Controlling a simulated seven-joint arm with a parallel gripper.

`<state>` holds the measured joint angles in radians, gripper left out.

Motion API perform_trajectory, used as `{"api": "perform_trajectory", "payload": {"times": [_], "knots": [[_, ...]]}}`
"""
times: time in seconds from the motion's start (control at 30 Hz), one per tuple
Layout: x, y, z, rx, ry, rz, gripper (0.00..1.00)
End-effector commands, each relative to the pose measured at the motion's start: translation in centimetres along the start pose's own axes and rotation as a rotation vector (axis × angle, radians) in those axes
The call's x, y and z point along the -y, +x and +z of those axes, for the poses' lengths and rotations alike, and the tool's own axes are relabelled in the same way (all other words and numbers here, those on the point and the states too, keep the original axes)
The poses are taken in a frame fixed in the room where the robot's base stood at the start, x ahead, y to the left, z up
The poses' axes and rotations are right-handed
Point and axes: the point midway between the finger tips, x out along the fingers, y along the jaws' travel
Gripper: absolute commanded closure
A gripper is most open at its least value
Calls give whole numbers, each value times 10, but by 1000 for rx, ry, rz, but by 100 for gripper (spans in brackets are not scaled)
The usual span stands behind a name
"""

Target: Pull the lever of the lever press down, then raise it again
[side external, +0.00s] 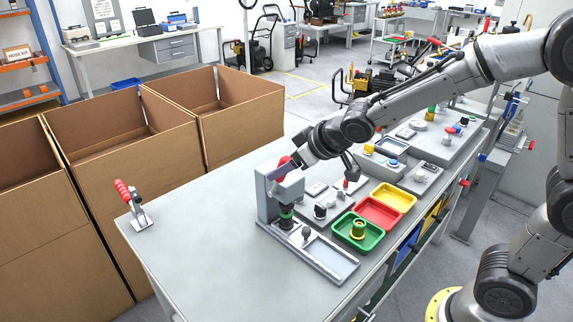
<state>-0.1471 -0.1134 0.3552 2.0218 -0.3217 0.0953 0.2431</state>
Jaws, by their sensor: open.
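The lever press (264,207) is a grey upright frame on a flat base at the near middle of the bench. A dark and green cylindrical part (286,215) stands under its head. Red parts, which look like its lever, show at the top of the press, partly hidden behind my gripper. My gripper (280,172) reaches in from the right, pointing down and left at the top of the press. It is open, with its fingers close to the red parts. I cannot tell whether they touch, nor the exact angle of the lever.
A red-handled toggle clamp (134,206) stands at the bench's left corner. Right of the press are green (338,233), red (362,212) and yellow (405,193) trays, with fixture plates behind. Cardboard boxes (120,160) line the bench's left side. The bench's near-left surface is clear.

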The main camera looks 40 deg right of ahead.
Motion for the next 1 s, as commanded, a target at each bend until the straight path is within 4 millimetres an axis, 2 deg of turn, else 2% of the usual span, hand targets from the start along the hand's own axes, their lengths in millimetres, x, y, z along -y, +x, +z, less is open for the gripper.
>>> {"api": "perform_trajectory", "payload": {"times": [0.13,0.23,0.6,0.7,0.8,1.0], "knots": [[0,-6,0,0,1,1,37],[0,-20,-1,-3,2,1,37],[0,-99,-2,-7,-1,0,37],[0,-115,-1,-5,1,-1,37],[0,-128,-1,-3,0,-1,37],[0,-138,0,0,0,0,37]]}}
